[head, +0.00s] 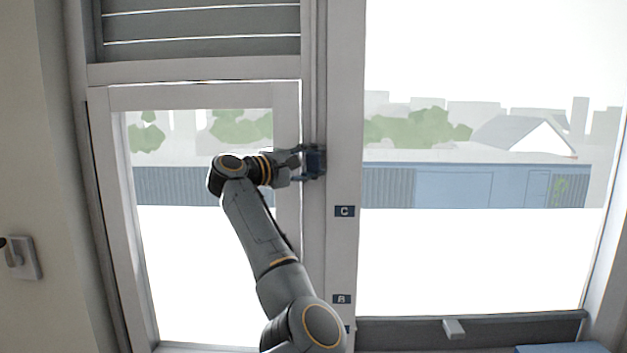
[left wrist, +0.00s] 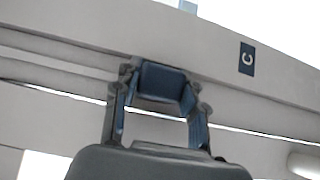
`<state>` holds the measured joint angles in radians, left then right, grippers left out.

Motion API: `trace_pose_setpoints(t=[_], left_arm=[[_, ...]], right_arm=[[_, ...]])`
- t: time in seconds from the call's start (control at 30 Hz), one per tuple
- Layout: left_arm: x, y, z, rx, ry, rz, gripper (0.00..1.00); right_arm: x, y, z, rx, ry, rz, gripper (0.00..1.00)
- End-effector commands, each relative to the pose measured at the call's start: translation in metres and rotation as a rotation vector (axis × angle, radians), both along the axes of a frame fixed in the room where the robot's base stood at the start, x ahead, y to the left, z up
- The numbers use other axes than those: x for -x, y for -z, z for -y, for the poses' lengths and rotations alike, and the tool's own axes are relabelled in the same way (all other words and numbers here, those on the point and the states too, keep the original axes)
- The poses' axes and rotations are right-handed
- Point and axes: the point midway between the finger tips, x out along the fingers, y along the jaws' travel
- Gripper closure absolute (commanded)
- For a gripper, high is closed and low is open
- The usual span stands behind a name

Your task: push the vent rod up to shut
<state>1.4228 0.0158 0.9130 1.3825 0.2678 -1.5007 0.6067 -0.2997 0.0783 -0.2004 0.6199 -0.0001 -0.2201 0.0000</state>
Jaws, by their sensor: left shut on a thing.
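The vent rod's dark blue grip (head: 316,162) is on the pale post between the two windows, above the plate marked C. My left gripper (head: 311,163) reaches it from the left and is shut on it. In the left wrist view the blue grip (left wrist: 162,82) sits between the two fingers of the gripper (left wrist: 160,100). The rest of the rod is hard to tell from the post's pale edges. The vent (head: 200,28) at the top left has grey slats with thin bright lines between them. My right gripper is not in view.
Plate C (head: 344,211) and plate B (head: 342,298) are lower on the post; plate C also shows in the left wrist view (left wrist: 247,58). A pale lever (head: 453,329) is on the right window's lower rail.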

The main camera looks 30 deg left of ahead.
Motion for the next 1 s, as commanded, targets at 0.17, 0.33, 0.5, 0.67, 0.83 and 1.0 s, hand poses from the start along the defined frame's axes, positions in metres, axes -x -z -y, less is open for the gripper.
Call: trace_pose_setpoints(t=[0.17,0.33,0.5,0.67,0.83,1.0], left_arm=[[0.001,-0.012,0.000,-0.001,-0.002,0.006,1.00],[0.001,-0.014,-0.001,0.000,-0.003,0.010,1.00],[0.001,-0.013,-0.001,0.000,-0.004,0.010,0.35],[0.001,-0.012,0.000,0.000,-0.003,0.006,0.35],[0.003,-0.011,-0.001,0.000,-0.003,0.004,0.35],[0.025,-0.010,-0.007,-0.002,-0.007,0.006,0.35]], right_arm=[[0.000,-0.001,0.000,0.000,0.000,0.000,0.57],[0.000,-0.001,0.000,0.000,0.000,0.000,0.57],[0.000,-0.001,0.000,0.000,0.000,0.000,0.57],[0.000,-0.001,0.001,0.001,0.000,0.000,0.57],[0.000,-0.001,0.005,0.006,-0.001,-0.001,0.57],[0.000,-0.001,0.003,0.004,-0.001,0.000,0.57]])
